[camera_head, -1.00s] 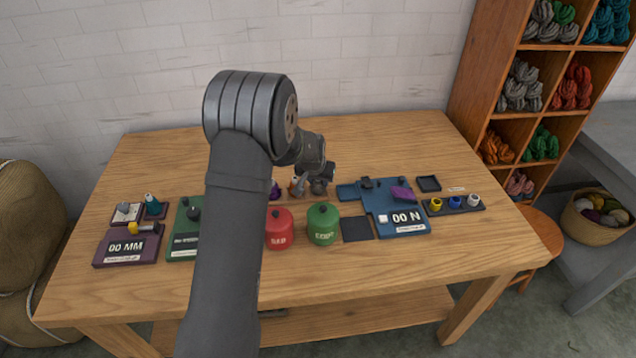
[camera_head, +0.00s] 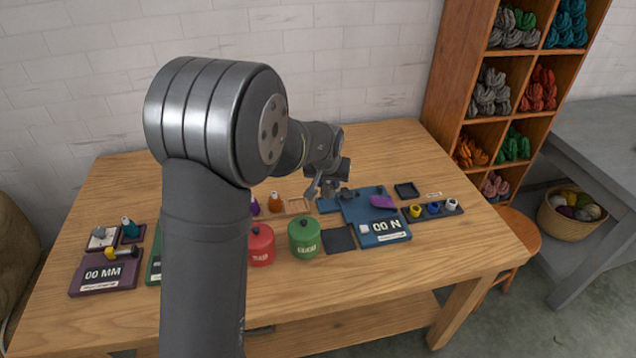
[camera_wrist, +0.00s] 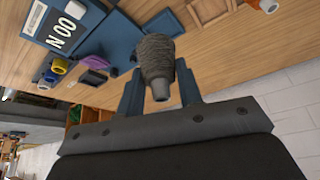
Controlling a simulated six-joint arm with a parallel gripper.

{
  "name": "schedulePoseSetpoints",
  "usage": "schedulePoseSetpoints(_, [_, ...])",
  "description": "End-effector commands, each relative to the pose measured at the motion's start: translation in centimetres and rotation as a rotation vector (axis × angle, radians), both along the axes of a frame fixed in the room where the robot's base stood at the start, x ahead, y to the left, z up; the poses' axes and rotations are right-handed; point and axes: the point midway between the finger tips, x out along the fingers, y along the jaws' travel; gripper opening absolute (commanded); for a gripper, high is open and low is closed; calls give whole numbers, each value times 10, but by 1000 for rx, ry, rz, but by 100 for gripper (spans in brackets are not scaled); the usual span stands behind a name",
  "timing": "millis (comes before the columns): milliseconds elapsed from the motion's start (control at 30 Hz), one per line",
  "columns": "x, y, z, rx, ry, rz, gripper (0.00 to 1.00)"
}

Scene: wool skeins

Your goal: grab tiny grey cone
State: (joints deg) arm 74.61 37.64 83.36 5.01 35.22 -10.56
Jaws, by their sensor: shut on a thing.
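In the wrist view, a small grey wool cone (camera_wrist: 155,57) with a pale narrow tip sits between the two dark fingers of my gripper (camera_wrist: 158,83). The fingers are shut on it, one on each side. In the head view my gripper (camera_head: 326,188) hangs above the table near the left edge of the blue scale (camera_head: 357,207). The cone is too small and dark there to make out clearly.
A red canister (camera_head: 261,246) and a green canister (camera_head: 304,239) stand left of a dark square mat (camera_head: 339,239). Purple and orange cones (camera_head: 275,203) stand behind them. Yellow, blue and white spools line a dark rack (camera_head: 441,214). An empty black tray (camera_head: 406,190) lies at the back right.

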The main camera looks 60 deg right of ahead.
Motion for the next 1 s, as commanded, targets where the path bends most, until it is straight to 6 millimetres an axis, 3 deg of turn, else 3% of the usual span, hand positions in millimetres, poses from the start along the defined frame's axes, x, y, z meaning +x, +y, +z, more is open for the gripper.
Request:
schedulePoseSetpoints(533, [-2, 0, 45, -2, 0, 1, 10])
schedulePoseSetpoints(1000, [0, -3, 45, 0, 1, -4, 10])
